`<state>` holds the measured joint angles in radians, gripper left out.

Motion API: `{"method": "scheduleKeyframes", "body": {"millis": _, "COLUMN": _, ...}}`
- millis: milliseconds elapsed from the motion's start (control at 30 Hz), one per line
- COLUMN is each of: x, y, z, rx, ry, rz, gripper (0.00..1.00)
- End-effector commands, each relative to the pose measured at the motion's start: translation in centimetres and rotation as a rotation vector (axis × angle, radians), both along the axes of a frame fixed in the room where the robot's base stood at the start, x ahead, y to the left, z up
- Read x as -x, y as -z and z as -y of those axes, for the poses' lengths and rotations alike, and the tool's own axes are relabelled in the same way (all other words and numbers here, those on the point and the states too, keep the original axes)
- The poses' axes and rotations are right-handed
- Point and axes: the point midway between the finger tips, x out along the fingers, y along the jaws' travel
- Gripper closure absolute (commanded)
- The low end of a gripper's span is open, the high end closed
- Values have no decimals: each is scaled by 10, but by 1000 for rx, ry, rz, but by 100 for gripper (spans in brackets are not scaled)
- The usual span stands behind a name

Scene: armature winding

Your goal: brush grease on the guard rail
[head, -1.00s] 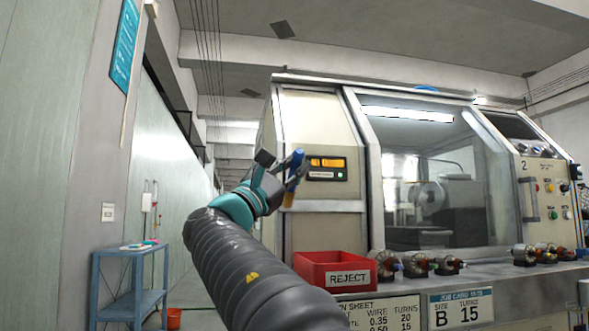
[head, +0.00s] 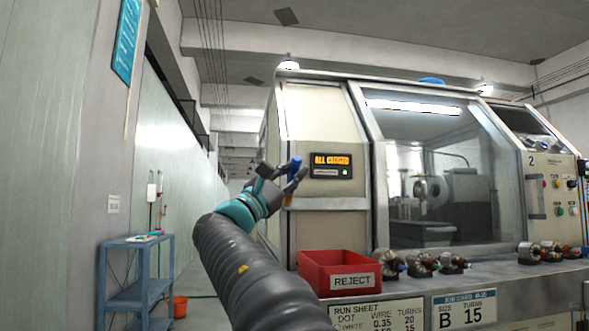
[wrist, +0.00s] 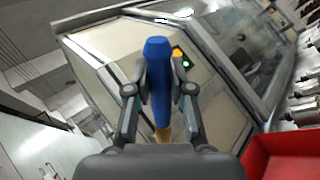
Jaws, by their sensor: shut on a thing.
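My gripper (head: 282,176) is raised in front of the left side panel of the winding machine. It is shut on a brush with a blue handle (head: 295,165) and a yellowish lower end (head: 288,200). In the wrist view the blue handle (wrist: 158,75) stands between the two fingers of my gripper (wrist: 160,92), and the yellowish end (wrist: 163,134) shows close to the palm. I cannot make out a guard rail or grease for certain in either view.
The winding machine (head: 325,235) has a lit orange display (head: 332,160) close behind my gripper. A red REJECT bin (head: 325,262) and several armatures (head: 420,263) stand on its front ledge. A blue side table (head: 130,296) and an orange bucket (head: 179,306) stand at left.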

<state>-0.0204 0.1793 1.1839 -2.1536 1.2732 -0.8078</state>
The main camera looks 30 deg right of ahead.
Motion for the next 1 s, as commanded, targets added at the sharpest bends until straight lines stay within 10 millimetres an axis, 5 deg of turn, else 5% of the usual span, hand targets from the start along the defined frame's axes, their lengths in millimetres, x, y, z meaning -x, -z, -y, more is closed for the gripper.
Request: {"method": "scheduleKeyframes", "body": {"millis": 1000, "x": -8, "y": -1, "z": 2, "rx": 1, "ry": 1, "rz": 1, "gripper": 100}}
